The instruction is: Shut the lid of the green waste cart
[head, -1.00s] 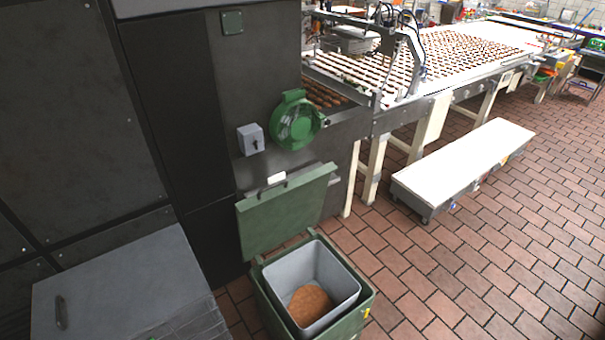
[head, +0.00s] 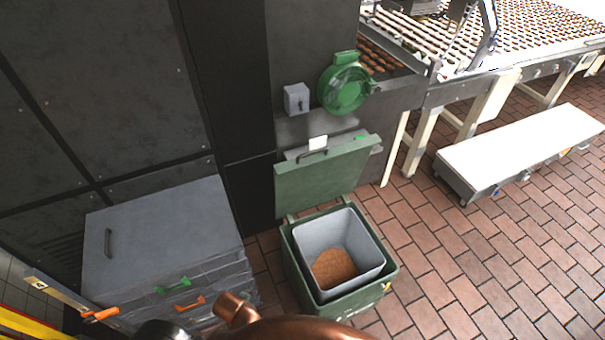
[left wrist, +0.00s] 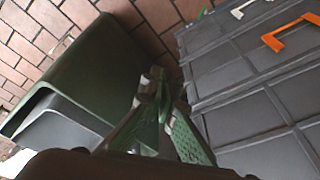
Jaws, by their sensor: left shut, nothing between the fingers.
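The green waste cart (head: 297,262) stands on the brick floor at lower middle in the head view. Its green lid (head: 322,175) is open, tilted up at the back against the dark machine. A grey inner bin (head: 335,232) in the cart holds brown crumbs (head: 333,269). In the left wrist view, the green cart (left wrist: 88,75) is at the left. My left gripper (left wrist: 152,82) is shut and empty, apart from the cart in that picture, between it and a grey box. The left gripper does not show in the head view. My right gripper is in neither view.
A grey lidded box (head: 165,235) stands left of the cart; its ribbed side with an orange handle (left wrist: 290,32) is close in the left wrist view. The dark machine (head: 240,90) rises behind. A low white platform (head: 515,150) stands right. Brick floor right of the cart is free.

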